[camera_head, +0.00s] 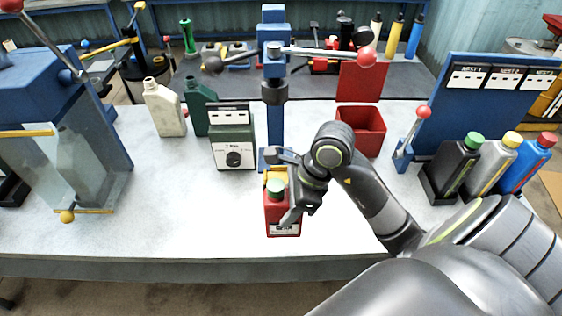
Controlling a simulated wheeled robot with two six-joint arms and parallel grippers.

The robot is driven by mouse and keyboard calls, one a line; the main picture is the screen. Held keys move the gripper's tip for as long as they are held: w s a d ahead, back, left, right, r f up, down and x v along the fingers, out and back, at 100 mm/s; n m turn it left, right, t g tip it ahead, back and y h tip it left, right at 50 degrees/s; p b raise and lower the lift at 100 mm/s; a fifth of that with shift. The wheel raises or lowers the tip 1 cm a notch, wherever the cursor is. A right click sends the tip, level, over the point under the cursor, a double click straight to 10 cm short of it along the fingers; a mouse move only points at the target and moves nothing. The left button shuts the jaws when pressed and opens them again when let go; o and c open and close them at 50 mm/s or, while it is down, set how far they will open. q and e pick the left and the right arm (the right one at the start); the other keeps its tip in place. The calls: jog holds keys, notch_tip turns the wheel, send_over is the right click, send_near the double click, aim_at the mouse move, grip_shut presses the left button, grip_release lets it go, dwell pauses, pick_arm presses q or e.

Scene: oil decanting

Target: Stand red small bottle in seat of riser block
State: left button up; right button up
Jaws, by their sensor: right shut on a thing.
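The red small bottle (282,217) has a green cap and a pale label and looks upright near the front middle of the bench. My right gripper (286,190) is shut on it from the right side. I cannot tell whether its base touches the bench. A yellow part (276,173) shows just behind the bottle's cap, at the foot of the blue press (273,75); it may be the riser block, but the bottle and gripper hide most of it and I see no seat. My left gripper is not in view.
A green-and-white dial box (232,137) stands left of the press. A red bin (361,129) is behind my right arm. Several capped bottles stand in a rack (437,185) at the right. A clear-shielded blue machine (60,130) stands left. The bench (185,215) is bare at front left.

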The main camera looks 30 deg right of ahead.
pick_arm(q)
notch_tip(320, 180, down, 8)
jog(key=b, duration=0.7)
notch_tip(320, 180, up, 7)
jog(key=p, duration=0.6)
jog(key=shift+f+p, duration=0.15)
jog(key=shift+p, duration=0.15)
pick_arm(e)
jog(key=w+d, duration=0.4)
jog(key=w, duration=0.3)
jog(key=w+d+f, duration=0.1)
jog(key=w+d, duration=0.4)
jog(key=w, duration=0.3)
jog(key=shift+f, duration=0.25)
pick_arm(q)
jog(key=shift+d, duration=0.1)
pick_arm(e)
jog(key=shift+f, duration=0.15)
jog(key=o, duration=1.4)
jog(key=shift+s, duration=0.1)
jog(key=shift+c, duration=0.2)
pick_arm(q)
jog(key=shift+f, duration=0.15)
